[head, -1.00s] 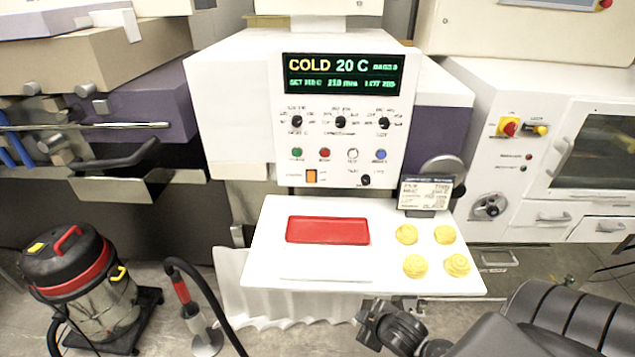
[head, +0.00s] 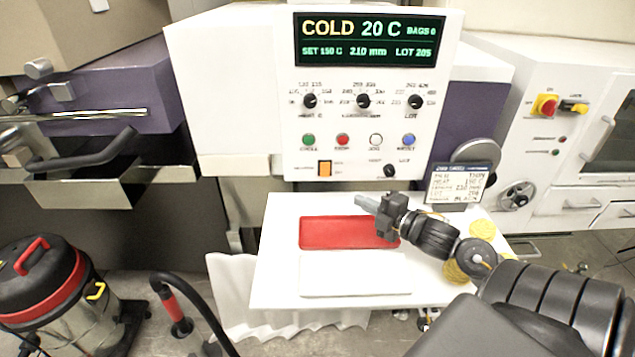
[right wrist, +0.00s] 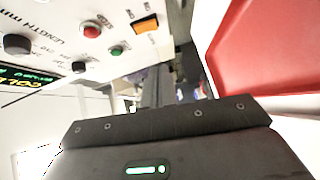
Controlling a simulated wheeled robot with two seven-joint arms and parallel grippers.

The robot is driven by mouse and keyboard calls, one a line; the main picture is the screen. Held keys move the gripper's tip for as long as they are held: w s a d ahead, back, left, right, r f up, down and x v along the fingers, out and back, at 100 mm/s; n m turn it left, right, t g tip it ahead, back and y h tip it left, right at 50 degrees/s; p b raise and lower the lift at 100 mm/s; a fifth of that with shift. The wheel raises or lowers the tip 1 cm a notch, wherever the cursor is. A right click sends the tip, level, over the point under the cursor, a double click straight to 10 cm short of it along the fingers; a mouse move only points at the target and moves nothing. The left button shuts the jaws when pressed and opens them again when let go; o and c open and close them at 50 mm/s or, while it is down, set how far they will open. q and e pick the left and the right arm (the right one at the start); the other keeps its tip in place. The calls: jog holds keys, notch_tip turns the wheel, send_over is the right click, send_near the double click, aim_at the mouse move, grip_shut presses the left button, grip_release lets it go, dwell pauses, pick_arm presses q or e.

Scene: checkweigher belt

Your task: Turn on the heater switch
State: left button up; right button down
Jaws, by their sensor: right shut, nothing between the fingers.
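The heater switch (head: 325,168) is a small orange rocker at the lower left of the white control panel (head: 440,75). It also shows in the right wrist view (right wrist: 145,24), near the top middle. Its label is too small to read surely. The display (head: 368,40) above reads COLD 20 C. My right gripper (head: 360,200) is shut and empty. It is over the white table, below and to the right of the switch and apart from it. Its shut fingers show in the right wrist view (right wrist: 156,88). My left gripper is out of view.
Three black knobs and a row of coloured buttons, including a red one (head: 342,139), sit above the switch. A red tray (head: 335,233) lies under my right gripper on the white table (head: 275,270). Yellow coils (head: 455,272) are partly hidden behind my arm. A card stand (head: 458,188) stands at right.

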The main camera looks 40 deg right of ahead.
jog(key=p, duration=0.5)
send_near(321, 175)
jog(key=w+a, duration=0.2)
jog(key=w, duration=0.2)
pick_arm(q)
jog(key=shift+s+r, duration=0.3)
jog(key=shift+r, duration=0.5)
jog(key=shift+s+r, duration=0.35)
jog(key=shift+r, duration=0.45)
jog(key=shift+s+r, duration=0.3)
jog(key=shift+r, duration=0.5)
pick_arm(e)
jog(key=shift+w+d+f, duration=0.4)
jog(key=shift+w+d, duration=0.3)
jog(key=shift+w, duration=0.15)
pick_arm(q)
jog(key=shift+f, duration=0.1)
